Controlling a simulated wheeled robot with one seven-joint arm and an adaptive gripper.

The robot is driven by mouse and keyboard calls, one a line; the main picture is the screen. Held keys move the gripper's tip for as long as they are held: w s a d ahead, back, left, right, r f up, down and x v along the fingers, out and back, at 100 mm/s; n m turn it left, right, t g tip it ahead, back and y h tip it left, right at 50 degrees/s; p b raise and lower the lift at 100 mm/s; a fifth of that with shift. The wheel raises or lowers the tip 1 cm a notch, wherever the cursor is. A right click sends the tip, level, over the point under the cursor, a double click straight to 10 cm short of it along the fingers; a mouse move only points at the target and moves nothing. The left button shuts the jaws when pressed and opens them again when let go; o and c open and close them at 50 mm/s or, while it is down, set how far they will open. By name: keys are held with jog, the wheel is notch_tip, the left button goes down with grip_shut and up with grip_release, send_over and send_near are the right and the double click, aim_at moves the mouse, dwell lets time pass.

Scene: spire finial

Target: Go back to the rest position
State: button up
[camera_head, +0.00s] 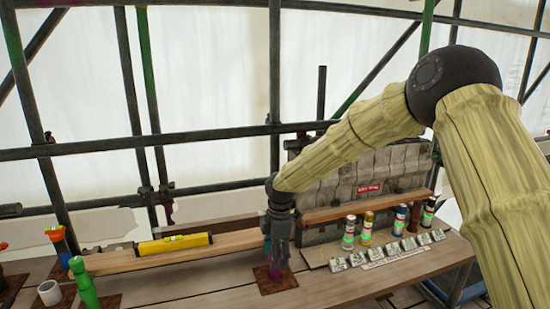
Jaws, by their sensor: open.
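My arm reaches in from the right and bends down, so that my gripper (277,256) points downward over the bench. It is open, low above a dark brown square pad (287,284). A purple-pink upright thing (275,268) shows at and between the fingers. Its shape is mostly hidden by them, and I cannot tell whether the fingers touch it.
A yellow level (174,244) lies left on a plank. A green bottle-like thing (84,284) and a white cup (50,293) stand further left. Several labelled canisters, including a gold one (367,229), stand right behind small tags (408,244). Scaffold poles (180,140) rise behind.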

jog(key=s+d+f+m+y+b, duration=0.1)
jog(key=s+f+m, duration=0.1)
jog(key=s+f, duration=0.5)
jog(key=s+d+f+m+b, duration=0.1)
jog(key=s+f+m, duration=0.2)
jog(key=f, duration=0.8)
jog(key=s+d+f+m+b, duration=0.1)
jog(key=s+d+f+m, duration=0.3)
jog(key=s+f, duration=0.55)
jog(key=s+d+f+m+b, duration=0.1)
jog(key=s+d+f+m, duration=0.4)
jog(key=s+f, duration=0.5)
jog(key=s+d+f+m+h+b, duration=0.1)
jog(key=s+d+m, duration=0.3)
jog(key=s, duration=0.6)
jog(key=s+d+f+m+b, duration=0.1)
jog(key=s+d+f+m, duration=0.1)
jog(key=s+d, duration=0.5)
jog(key=s+m, duration=0.1)
jog(key=s, duration=0.2)
jog(key=shift+d+m+h+b, duration=0.2)
jog(key=shift+m+h+b, duration=0.1)
jog(key=shift+m+h, duration=0.1)
